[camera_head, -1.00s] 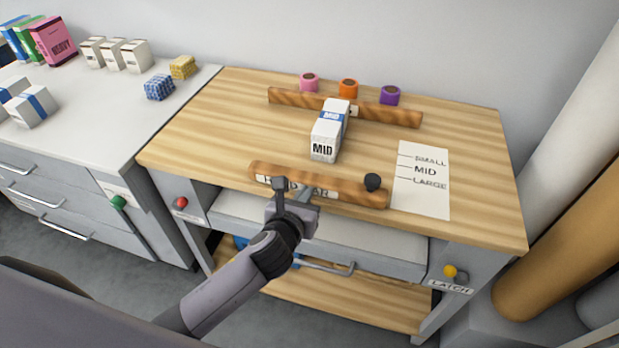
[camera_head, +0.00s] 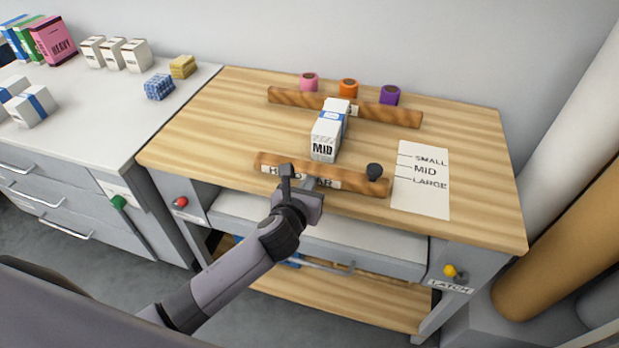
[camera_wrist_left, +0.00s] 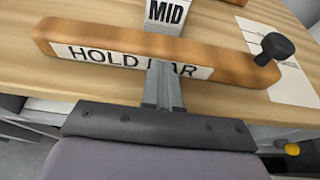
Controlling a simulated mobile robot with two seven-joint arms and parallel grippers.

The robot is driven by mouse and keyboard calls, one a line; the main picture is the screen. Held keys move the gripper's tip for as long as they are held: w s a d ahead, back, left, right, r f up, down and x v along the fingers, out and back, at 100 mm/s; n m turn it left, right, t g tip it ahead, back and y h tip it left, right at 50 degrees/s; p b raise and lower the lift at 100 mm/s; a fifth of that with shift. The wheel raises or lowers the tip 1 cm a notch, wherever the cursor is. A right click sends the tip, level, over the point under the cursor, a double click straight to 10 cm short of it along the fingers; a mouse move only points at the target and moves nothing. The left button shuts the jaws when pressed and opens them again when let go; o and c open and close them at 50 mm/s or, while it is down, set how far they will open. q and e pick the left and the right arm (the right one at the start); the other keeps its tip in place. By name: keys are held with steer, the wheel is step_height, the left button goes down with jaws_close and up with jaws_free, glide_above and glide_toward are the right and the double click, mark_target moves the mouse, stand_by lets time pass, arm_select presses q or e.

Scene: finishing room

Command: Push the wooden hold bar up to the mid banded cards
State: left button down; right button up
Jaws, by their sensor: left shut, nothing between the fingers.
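The wooden hold bar (camera_head: 350,184) lies near the front edge of the wooden table, with a dark knob at its right end. The bar also shows in the left wrist view (camera_wrist_left: 220,62), with its label partly hidden by my fingers. The mid banded cards (camera_head: 326,141) stand behind the bar as a white block with a blue band. My right gripper is not in view.
A fixed-looking wooden bar (camera_head: 395,116) lies behind the cards. A sheet marked small, mid and large (camera_head: 421,190) lies to the right. Pink, orange (camera_head: 348,88) and purple rolls stand at the back. A white counter (camera_head: 90,120) with boxes is at left.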

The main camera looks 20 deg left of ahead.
mark_target(316, 167)
arm_select(q)
steer(key=shift+w+d+b, duration=0.1)
steer(key=shift+w+b, duration=0.25)
steer(key=shift+w, duration=2.2)
steer(key=shift+w+b, duration=0.6)
steer(key=shift+w, duration=1.15)
steer(key=s+r+p, duration=0.1)
steer(key=s+p, duration=0.1)
steer(key=p, duration=0.1)
steer(key=shift+s+r, duration=0.15)
steer(key=shift+r, duration=0.2)
steer(key=shift+p+v, duration=0.85)
steer(key=shift+v, duration=0.7)
steer(key=shift+r, duration=0.1)
